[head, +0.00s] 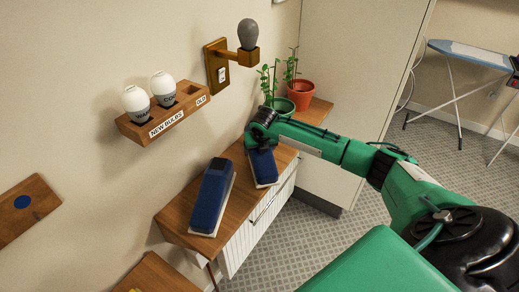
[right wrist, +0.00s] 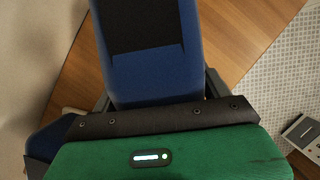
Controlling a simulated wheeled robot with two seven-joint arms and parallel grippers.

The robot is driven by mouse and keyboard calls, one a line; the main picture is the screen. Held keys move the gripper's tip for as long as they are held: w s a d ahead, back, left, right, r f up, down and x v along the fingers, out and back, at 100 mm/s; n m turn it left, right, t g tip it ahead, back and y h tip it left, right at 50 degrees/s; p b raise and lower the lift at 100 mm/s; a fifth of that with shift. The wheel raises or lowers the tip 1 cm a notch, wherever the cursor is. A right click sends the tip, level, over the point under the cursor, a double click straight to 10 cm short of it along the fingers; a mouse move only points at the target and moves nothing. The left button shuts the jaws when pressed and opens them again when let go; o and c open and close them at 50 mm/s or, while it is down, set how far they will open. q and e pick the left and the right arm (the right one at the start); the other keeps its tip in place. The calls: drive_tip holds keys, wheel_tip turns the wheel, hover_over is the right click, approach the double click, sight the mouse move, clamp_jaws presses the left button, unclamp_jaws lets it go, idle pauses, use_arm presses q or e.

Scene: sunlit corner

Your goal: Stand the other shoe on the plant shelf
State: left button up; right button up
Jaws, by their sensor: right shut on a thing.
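One blue shoe (head: 212,196) with a pale sole edge stands on the wooden top of the plant shelf (head: 181,222), near its left end. The second blue shoe (head: 264,168) is to its right, with its upper end under my right gripper (head: 261,146). The right gripper is shut on this shoe; in the right wrist view the held shoe (right wrist: 185,75) shows a dark panel and lies between the fingers. I cannot tell whether its sole touches the shelf top. Part of the other shoe (right wrist: 48,140) shows at lower left there. My left gripper is not in view.
Two potted plants, one in a green pot (head: 285,106) and one in a terracotta pot (head: 301,94), stand behind my gripper. A bulb rack (head: 165,115) and a wall lamp (head: 248,45) are on the wall. A tall pale cabinet (head: 350,60) adjoins the shelf's far end.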

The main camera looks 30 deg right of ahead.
drive_tip(key=shift+f, duration=0.5)
drive_tip(key=o, duration=1.1)
drive_tip(key=shift+o, duration=0.2)
drive_tip(key=shift+r, duration=0.1)
drive_tip(key=b+v, duration=0.2)
drive_tip(key=v, duration=1)
drive_tip(key=shift+s, duration=0.1)
